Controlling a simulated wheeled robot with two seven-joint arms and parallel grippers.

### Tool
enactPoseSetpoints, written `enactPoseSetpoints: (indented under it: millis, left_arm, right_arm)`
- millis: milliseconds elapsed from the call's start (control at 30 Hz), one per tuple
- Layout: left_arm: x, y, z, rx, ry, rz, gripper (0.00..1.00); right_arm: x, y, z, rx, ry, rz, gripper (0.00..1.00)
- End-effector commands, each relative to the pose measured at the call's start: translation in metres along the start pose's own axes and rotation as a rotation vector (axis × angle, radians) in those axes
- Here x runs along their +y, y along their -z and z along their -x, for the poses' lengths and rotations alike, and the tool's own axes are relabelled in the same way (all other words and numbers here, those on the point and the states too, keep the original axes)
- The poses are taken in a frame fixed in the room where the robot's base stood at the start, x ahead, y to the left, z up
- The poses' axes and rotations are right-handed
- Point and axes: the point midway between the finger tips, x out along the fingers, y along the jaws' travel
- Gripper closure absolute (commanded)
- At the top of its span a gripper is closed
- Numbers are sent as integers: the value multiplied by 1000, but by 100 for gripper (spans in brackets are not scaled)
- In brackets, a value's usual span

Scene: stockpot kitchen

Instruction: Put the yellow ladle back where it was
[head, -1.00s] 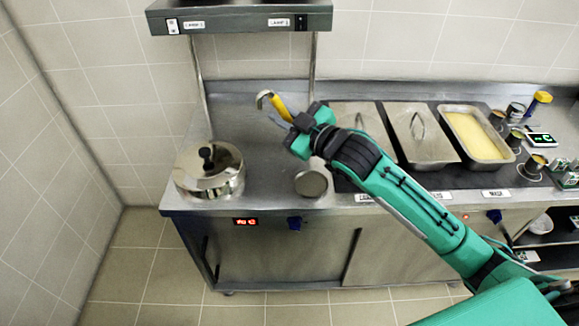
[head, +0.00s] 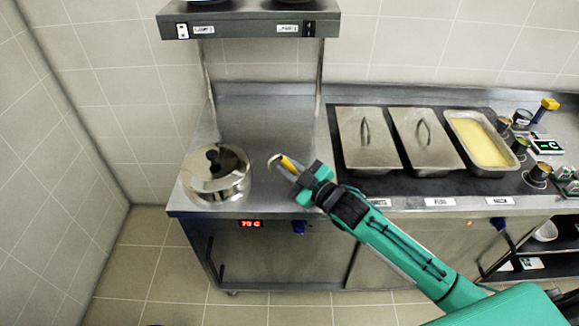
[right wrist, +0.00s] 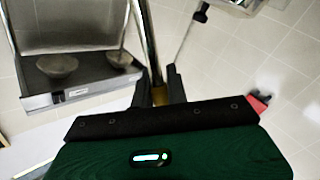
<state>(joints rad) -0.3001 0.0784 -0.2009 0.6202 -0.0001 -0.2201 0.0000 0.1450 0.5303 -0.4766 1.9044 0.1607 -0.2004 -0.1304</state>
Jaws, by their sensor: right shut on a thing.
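My right gripper (head: 300,178) is shut on the yellow ladle (head: 288,164), just right of the lidded pot and over the front part of the counter. The ladle's hooked metal end points up and left, apart from the pot. In the right wrist view the ladle's metal shaft (right wrist: 149,42) rises from between the fingers (right wrist: 160,82), with a yellow part at the jaws. The ladle's bowl is not clearly visible. The steel pot (head: 216,180) stands on the counter's left end with its black-knobbed lid on. My left gripper is not in view.
A shelf (head: 250,24) hangs above the counter (head: 262,120); it also shows in the right wrist view (right wrist: 75,85) with two bowls. Lidded pans (head: 368,140) and an open yellow-filled pan (head: 480,142) stand right. The counter behind the gripper is clear.

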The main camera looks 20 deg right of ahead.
Motion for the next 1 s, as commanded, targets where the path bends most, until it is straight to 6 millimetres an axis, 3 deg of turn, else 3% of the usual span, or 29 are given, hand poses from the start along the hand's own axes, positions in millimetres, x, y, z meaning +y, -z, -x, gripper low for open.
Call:
enactPoseSetpoints:
  millis: [233, 267, 367, 733, 1000]
  left_arm:
    - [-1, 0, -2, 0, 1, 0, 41]
    - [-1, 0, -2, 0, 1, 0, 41]
    - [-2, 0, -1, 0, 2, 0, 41]
    - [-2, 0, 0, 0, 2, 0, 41]
    - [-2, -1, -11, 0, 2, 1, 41]
  right_arm:
    - [-1, -2, 0, 1, 0, 0, 100]
    - [-2, -3, 0, 0, 0, 0, 83]
    - [-1, -2, 0, 0, 0, -1, 63]
    - [1, 1, 1, 0, 0, 0, 63]
    - [-2, -2, 40, -1, 1, 0, 63]
